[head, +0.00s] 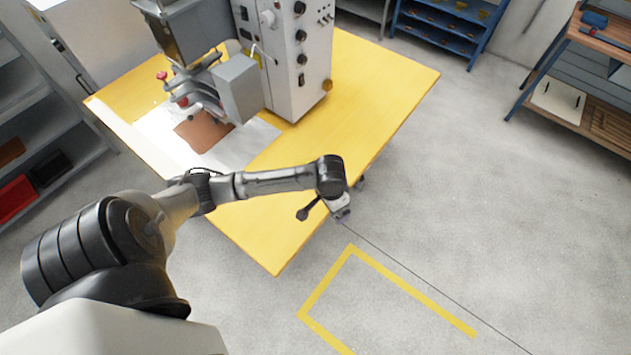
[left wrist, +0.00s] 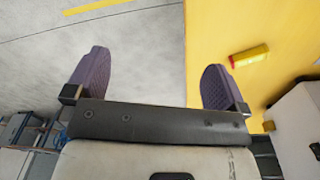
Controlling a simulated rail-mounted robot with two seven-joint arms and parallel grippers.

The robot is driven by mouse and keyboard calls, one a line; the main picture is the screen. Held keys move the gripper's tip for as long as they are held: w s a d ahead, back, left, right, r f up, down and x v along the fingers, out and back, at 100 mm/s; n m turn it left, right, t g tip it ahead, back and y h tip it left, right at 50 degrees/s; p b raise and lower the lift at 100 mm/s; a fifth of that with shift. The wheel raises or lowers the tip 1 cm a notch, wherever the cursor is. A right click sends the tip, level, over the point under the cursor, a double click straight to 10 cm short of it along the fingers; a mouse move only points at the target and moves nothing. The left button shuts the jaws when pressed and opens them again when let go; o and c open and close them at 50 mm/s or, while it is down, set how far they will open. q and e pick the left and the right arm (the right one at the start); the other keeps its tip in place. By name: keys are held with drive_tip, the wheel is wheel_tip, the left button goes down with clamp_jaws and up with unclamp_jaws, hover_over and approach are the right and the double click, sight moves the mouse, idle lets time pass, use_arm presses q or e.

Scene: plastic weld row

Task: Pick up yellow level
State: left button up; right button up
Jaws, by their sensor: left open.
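The yellow level (left wrist: 250,56), a short yellow bar with a reddish end, lies on the yellow tabletop (left wrist: 285,30) in the left wrist view. I cannot make it out in the head view. My left gripper (left wrist: 155,70) is open and empty, with its two purple fingers spread wide. In the left wrist view the level is to the right of the right finger, apart from it. In the head view my left gripper (head: 341,209) is at the table's right edge, small and partly hidden by the wrist. My right gripper is not in view.
A welding machine (head: 300,60) stands on the yellow table (head: 385,80), with a brown sheet (head: 203,131) at its base. Shelves stand at the left and a blue rack (head: 440,35) at the back. The floor right of the table is clear, with a yellow line (head: 420,295).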

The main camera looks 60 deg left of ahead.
use_arm(q)
drive_tip(key=w+a+f+n+b, duration=0.2)
drive_tip(key=w+a+n+b, duration=0.2)
drive_tip(key=a+b, duration=0.6)
drive_tip(key=w+a+f+n+b, duration=0.2)
drive_tip(key=w+a+n+b, duration=0.3)
drive_tip(key=a, duration=0.8)
drive_tip(key=shift+m+g, duration=0.3)
drive_tip(key=shift+g, duration=0.1)
drive_tip(key=f+b, duration=0.1)
drive_tip(key=f, duration=0.1)
drive_tip(key=f+b, duration=0.1)
drive_tip(key=f, duration=0.1)
drive_tip(key=s+f+b, duration=0.1)
drive_tip(key=f, duration=0.2)
drive_tip(key=shift+a+b, duration=0.15)
drive_tip(key=shift+b, duration=0.2)
drive_tip(key=shift+f+b, duration=1.35)
drive_tip(key=shift+f, duration=1.3)
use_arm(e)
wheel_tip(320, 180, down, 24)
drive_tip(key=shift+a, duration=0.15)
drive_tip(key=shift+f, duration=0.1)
use_arm(q)
drive_tip(key=shift+a, duration=0.1)
drive_tip(key=shift+c, duration=1.3)
drive_tip(key=c, duration=0.3)
